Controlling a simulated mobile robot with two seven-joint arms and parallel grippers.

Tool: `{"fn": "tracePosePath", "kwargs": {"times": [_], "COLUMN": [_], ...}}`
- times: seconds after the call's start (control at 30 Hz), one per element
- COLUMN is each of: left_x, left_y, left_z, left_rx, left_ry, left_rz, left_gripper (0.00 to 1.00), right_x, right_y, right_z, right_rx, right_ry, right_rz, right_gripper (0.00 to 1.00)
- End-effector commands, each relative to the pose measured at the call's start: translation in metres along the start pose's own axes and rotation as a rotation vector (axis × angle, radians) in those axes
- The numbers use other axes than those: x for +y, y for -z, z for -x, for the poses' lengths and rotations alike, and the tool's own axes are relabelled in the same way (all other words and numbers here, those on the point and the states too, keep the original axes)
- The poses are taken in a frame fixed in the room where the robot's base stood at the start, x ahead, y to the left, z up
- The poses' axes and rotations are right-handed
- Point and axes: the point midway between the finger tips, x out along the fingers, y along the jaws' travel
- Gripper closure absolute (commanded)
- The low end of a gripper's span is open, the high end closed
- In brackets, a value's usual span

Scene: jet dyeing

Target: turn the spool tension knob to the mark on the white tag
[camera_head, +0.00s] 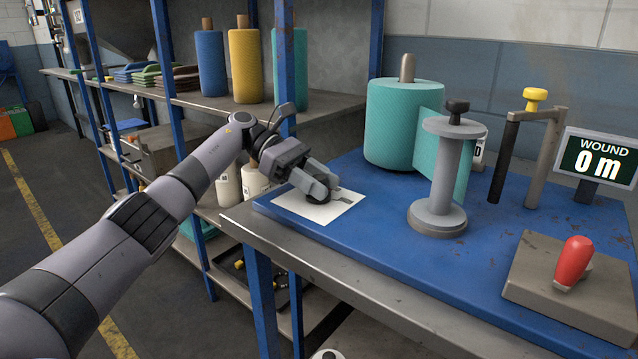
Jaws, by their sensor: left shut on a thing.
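A flat white tag (297,211) lies on the near left part of the blue tabletop. A grey flanged spool (446,180) with a black top stands upright to the right, apart from my gripper. My right gripper is not in view.
A teal fabric roll (391,125) stands behind the spool, its loose cloth reaching it. To the right are a yellow-knobbed frame (535,98), a display (598,160) reading "WOUND 0 m" and a red lever (574,262) on a grey box. Shelves with coloured rolls stand behind my left arm.

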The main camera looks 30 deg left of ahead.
Motion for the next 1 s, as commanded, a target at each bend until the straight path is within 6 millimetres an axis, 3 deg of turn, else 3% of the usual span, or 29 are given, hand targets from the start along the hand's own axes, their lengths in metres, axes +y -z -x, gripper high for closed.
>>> {"fn": "tracePosePath", "kwargs": {"times": [0.63,0.67,0.7,1.0], "left_x": [0.0001,0.0001,0.0001,0.0000], "left_y": [0.0002,0.0003,0.0003,0.0003], "left_z": [0.0002,0.0002,0.0002,0.0001], "left_rx": [0.003,0.003,0.003,0.002], "left_ry": [0.025,0.025,0.025,0.025], "left_rz": [-0.011,-0.011,-0.011,-0.010], "left_gripper": [0.90,0.53,0.40,0.39], "right_x": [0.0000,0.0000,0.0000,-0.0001], "right_y": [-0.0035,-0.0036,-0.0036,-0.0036], "right_z": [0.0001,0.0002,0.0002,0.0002], "right_rx": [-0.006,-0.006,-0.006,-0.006], "right_ry": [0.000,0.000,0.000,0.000], "right_rz": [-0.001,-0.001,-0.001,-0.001], "right_gripper": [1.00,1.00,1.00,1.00]}}
